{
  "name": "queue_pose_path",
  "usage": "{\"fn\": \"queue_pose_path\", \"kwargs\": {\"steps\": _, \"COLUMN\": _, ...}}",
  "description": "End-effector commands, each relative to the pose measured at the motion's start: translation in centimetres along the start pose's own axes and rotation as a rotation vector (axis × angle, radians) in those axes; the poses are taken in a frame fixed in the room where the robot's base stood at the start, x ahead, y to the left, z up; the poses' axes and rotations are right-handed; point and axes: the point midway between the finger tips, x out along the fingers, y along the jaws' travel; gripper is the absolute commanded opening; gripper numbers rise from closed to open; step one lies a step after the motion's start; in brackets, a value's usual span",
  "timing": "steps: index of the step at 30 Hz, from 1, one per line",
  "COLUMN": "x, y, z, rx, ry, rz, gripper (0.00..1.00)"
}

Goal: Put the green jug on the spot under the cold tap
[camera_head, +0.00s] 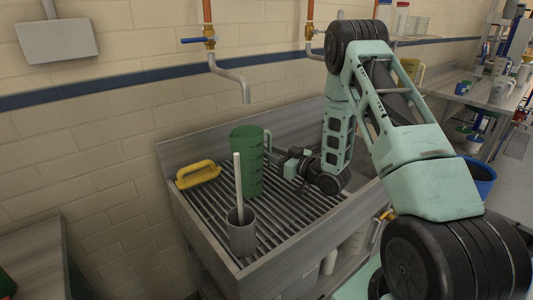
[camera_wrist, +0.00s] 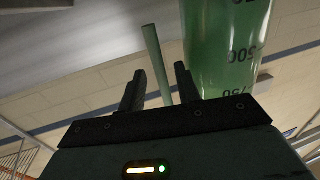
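The green jug (camera_head: 247,170) stands upright on the slatted rack of the sink, its handle (camera_head: 268,141) on the right side. The blue-handled tap (camera_head: 228,75) has its spout above the jug in the picture; I cannot tell whether the jug is directly beneath it. My gripper (camera_head: 285,162) is low to the right of the jug. In the wrist view, my gripper (camera_wrist: 160,80) is open, and the jug's green handle (camera_wrist: 155,60) shows between the two fingers. The jug body (camera_wrist: 225,45) is just right of them, with inverted markings. I see no finger contact.
A grey cup (camera_head: 242,236) with a pale stick stands at the rack's front. A yellow brush-like thing (camera_head: 198,174) lies at the left rear. The rack (camera_head: 290,212) is bare at front right. A second tap (camera_head: 310,32) is partly hidden by my arm.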

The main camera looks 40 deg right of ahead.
Motion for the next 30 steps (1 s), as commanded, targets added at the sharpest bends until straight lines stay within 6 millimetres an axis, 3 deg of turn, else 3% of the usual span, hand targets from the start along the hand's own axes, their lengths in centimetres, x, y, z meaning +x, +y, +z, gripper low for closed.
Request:
{"fn": "queue_pose_path", "kwargs": {"steps": 6, "x": -4.8, "y": 0.1, "z": 0.3, "rx": 0.000, "ry": -0.001, "rz": 0.003, "gripper": 0.33}}
{"fn": "queue_pose_path", "kwargs": {"steps": 12, "x": -7.4, "y": 0.0, "z": 0.1, "rx": 0.000, "ry": 0.000, "rz": 0.001, "gripper": 0.33}}
{"fn": "queue_pose_path", "kwargs": {"steps": 30, "x": -8.2, "y": 0.0, "z": 0.0, "rx": 0.000, "ry": 0.000, "rz": 0.001, "gripper": 0.33}}
